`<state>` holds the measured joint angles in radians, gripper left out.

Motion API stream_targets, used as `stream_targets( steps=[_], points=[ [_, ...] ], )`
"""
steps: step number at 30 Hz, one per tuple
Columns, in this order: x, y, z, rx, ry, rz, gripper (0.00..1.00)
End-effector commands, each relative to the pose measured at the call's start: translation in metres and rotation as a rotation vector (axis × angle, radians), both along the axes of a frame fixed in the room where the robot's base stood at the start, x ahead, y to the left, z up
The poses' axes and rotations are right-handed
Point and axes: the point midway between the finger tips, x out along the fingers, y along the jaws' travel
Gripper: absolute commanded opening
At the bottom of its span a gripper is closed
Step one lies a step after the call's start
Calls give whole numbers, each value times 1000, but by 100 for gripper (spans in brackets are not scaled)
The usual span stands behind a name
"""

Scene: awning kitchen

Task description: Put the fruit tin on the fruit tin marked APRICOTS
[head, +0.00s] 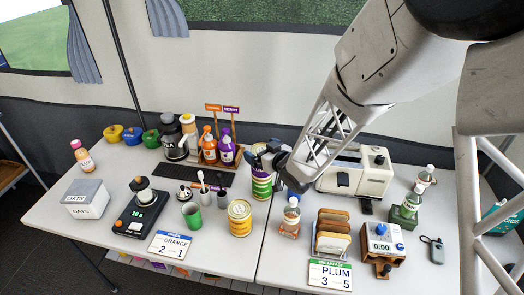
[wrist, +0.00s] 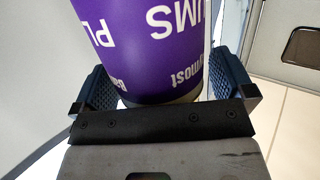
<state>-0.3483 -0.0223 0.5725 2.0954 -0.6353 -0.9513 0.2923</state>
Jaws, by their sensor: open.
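A purple tin lettered PLUMS (wrist: 150,40) fills the middle of the wrist view. My gripper (wrist: 165,90) is open, with one pad on either side of the tin; I cannot tell whether the pads touch it.
A toast rack (head: 331,238) and a small sauce bottle (head: 290,218) stand at the right, before a cream toaster (head: 356,172). A green cup (head: 192,215) and a black scale (head: 141,213) are at the left. Two bottles (head: 218,146) stand behind.

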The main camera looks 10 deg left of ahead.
Motion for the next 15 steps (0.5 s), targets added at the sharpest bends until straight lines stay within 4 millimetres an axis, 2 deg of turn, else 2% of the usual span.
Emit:
stream_targets(
  steps=[8, 15],
  points=[
    [-6, -8, 5, 1, -1, -1, 100],
    [-22, -27, 10, 0, -2, -2, 100]
  ],
)
